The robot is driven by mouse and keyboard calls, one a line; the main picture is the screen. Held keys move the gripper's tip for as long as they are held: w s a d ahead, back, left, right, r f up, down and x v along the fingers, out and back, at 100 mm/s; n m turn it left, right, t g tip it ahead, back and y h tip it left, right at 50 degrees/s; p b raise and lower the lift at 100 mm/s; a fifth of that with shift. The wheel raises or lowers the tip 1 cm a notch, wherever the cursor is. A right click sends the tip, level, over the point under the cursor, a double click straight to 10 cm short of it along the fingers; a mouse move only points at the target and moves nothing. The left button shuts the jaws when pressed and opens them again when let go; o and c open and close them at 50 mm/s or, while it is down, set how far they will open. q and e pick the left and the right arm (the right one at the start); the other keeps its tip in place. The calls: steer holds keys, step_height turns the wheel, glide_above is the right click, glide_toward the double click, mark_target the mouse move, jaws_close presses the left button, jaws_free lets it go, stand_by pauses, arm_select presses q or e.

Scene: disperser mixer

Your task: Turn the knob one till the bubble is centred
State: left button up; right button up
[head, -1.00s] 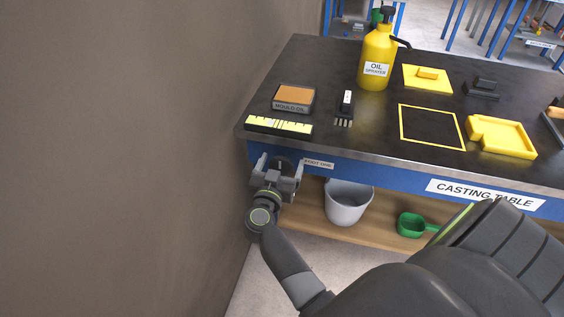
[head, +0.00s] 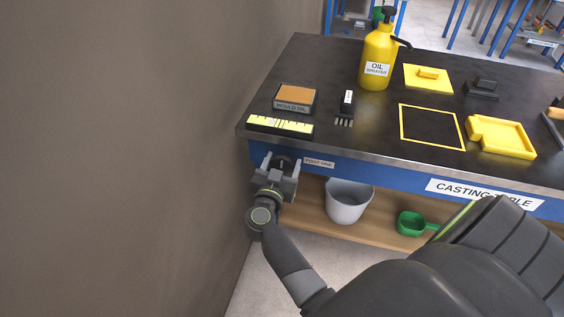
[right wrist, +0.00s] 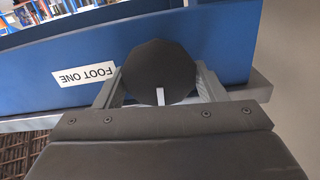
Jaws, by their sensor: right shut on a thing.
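The dark round knob (right wrist: 160,72) sits under the blue table edge beside the "FOOT ONE" label (right wrist: 85,73). It has a white mark on its rim, at the bottom in the right wrist view. My right gripper (head: 282,162) is shut on the knob, one finger on each side. The yellow-green level (head: 280,125) lies on the table's front left corner, above the knob. Its bubble is too small to place surely. My left gripper is not in view.
The casting table (head: 375,158) carries a mould oil pad (head: 295,97), a brush (head: 346,105), an oil sprayer (head: 377,60) and yellow mould parts (head: 502,137). A grey bucket (head: 348,203) and green scoop (head: 411,223) are on the lower shelf. A brown wall stands close at left.

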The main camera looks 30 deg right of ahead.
steer(key=shift+r+m+p, duration=0.15)
steer(key=shift+m+p, duration=0.35)
steer(key=shift+m, duration=0.2)
steer(key=m+p, duration=0.1)
steer(key=m, duration=0.1)
steer(key=shift+s+m+p, duration=0.1)
steer(key=shift+m+p, duration=0.2)
steer(key=m, duration=0.2)
steer(key=shift+d+m+p, duration=0.1)
steer(key=shift+m+p, duration=0.2)
steer(key=shift+p, duration=0.05)
steer(key=shift+s+f+m, duration=0.1)
steer(key=shift+f+m, duration=0.15)
steer(key=shift+m, duration=0.95)
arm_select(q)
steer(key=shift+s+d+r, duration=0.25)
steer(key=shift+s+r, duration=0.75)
arm_select(e)
steer(key=shift+m, duration=0.9)
steer(key=shift+f, duration=0.1)
steer(key=o, duration=0.9)
steer(key=shift+d, duration=0.1)
